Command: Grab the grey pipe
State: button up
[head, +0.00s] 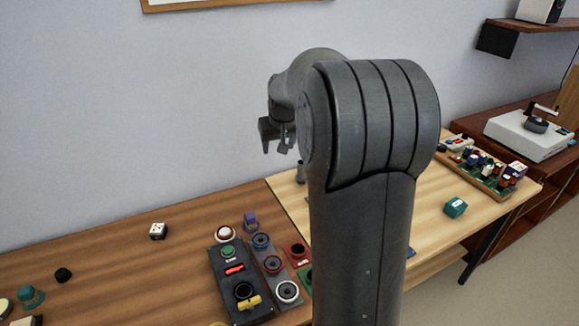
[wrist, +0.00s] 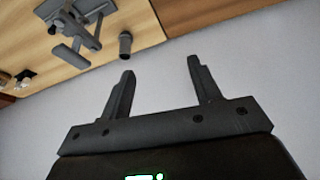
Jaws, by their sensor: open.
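A short grey pipe (wrist: 125,44) stands on the light wood table (wrist: 140,20) in the wrist view, close to the table's edge along the wall. It looks like the small grey cylinder (head: 301,172) in the head view, partly hidden by my arm. My gripper (wrist: 160,68) is open and empty, its two dark fingers apart. The pipe lies beyond the fingertips, nearer the left finger, and is not between them. In the head view my gripper (head: 277,138) hangs above the table's back edge, in front of the wall.
A grey fixture with arms (wrist: 78,28) stands beside the pipe in the wrist view. A button panel (head: 240,280) sits on the darker table at left. A teal block (head: 455,207) and a green board with parts (head: 480,170) lie to the right. My arm hides the middle.

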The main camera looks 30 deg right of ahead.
jog(key=shift+m+g, duration=0.3)
jog(key=shift+m, duration=0.2)
jog(key=w+d+f, duration=0.4)
jog(key=d+f, duration=0.1)
jog(key=f, duration=0.2)
jog(key=w+d+f, duration=0.5)
jog(key=f, duration=0.2)
jog(key=w+d+f, duration=0.4)
jog(key=d+f, duration=0.1)
jog(key=f, duration=0.2)
jog(key=shift+w+d, duration=0.15)
jog(key=shift+w, duration=0.05)
jog(key=shift+d+x, duration=0.15)
jog(key=shift+x, duration=1.1)
jog(key=shift+d+x, duration=0.15)
jog(key=shift+x, duration=1.1)
jog(key=shift+w+r, duration=0.1)
jog(key=shift+w, duration=0.05)
